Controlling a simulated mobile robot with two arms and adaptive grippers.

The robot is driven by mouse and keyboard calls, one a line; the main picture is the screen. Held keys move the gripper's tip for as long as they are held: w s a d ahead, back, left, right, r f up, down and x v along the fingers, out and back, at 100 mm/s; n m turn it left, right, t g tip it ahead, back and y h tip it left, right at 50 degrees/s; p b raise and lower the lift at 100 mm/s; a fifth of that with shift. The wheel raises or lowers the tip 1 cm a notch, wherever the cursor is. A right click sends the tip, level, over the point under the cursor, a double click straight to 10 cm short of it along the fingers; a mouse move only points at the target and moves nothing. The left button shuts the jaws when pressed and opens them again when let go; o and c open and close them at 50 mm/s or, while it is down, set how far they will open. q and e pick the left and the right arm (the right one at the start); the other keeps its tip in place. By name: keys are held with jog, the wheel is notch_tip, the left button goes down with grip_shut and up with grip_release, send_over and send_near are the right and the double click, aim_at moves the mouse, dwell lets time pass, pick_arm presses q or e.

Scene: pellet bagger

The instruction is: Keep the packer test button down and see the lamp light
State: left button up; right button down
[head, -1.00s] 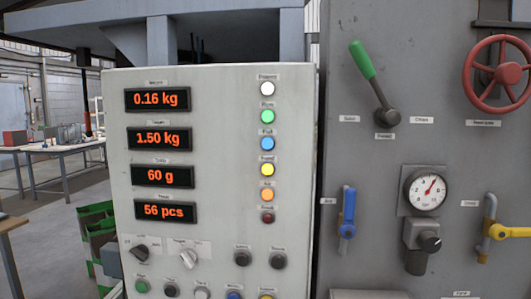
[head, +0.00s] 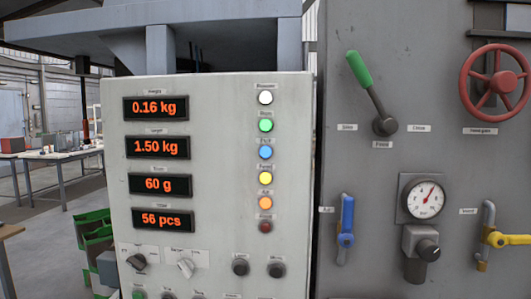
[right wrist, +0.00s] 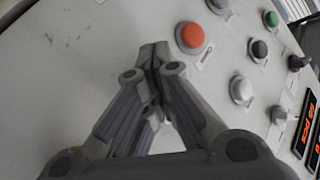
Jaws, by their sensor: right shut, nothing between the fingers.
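The grey control panel (head: 215,120) fills the middle of the head view. It carries a column of lamps: white (head: 265,97), green (head: 266,125), blue (head: 265,151), yellow (head: 265,178) and orange (head: 265,203) look bright, and the lowest, dark red lamp (head: 265,226) looks unlit. The labels are too small to read, so I cannot tell which button is the packer test button. In the right wrist view my right gripper (right wrist: 154,50) is shut and empty. Its tips are beside an orange-red button (right wrist: 194,37), apart from it in the picture. My left gripper is not in view.
The right wrist view also shows a green button (right wrist: 271,18), a black button (right wrist: 259,48) and a pale button (right wrist: 241,90). Right of the panel stand a green-handled lever (head: 372,92), a red handwheel (head: 495,83), a gauge (head: 423,197) and a blue valve handle (head: 346,220).

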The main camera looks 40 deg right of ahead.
dwell(0.4)
jog(key=shift+s+a+p, duration=0.6)
jog(key=shift+a, duration=0.05)
jog(key=s+a+p, duration=0.2)
jog(key=s+a, duration=0.1)
jog(key=shift+s+a+p, duration=0.15)
jog(key=shift+a+p, duration=0.15)
jog(key=shift+a, duration=0.1)
jog(key=shift+f, duration=0.1)
dwell(0.4)
